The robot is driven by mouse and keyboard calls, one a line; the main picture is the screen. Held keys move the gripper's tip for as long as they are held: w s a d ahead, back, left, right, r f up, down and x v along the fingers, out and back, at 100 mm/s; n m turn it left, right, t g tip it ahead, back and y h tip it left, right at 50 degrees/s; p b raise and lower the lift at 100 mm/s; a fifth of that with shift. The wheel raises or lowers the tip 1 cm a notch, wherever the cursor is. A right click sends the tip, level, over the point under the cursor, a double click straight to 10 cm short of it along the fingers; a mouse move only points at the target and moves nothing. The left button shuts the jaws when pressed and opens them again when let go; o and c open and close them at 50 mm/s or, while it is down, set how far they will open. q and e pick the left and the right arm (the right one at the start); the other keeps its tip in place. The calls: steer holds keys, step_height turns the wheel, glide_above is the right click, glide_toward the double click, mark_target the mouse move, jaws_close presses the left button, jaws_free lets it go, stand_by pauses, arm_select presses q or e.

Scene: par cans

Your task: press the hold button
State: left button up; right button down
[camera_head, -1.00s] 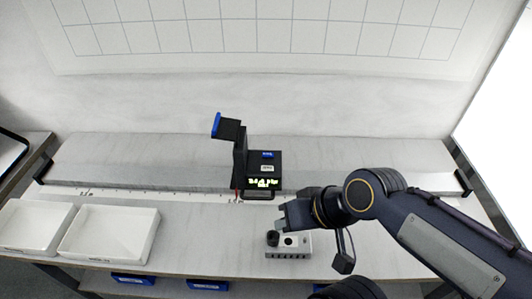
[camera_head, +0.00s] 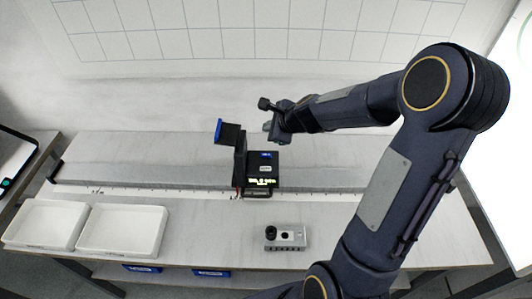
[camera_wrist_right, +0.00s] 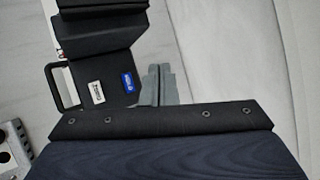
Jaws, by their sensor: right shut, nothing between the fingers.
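In the right wrist view the blue label (camera_wrist_right: 129,83) lies left of the grey fingers, and the white label (camera_wrist_right: 97,92) is further left. My right gripper (camera_head: 269,127) is shut and empty, above and behind the device in the head view. Its closed fingers (camera_wrist_right: 160,84) appear beside the device's edge; contact cannot be told. My left gripper is not in view.
A grey block with a black knob (camera_head: 285,237) sits on the table in front of the device. Two white trays (camera_head: 122,231) stand at the left. A black handle (camera_wrist_right: 62,88) sticks out from the device in the wrist view.

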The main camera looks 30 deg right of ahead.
mark_target(269, 157)
step_height(269, 157, down, 9)
steer(key=b, duration=0.8)
steer(key=shift+r+b, duration=0.1)
steer(key=shift+b, duration=0.2)
stand_by(1.6)
steer(key=shift+f+b, duration=0.4)
steer(key=shift+f+b, duration=0.35)
steer(key=shift+b, duration=0.05)
stand_by(0.3)
steer(key=shift+r, duration=0.15)
stand_by(0.3)
steer(key=shift+r+p, duration=0.65)
steer(key=shift+p, duration=0.1)
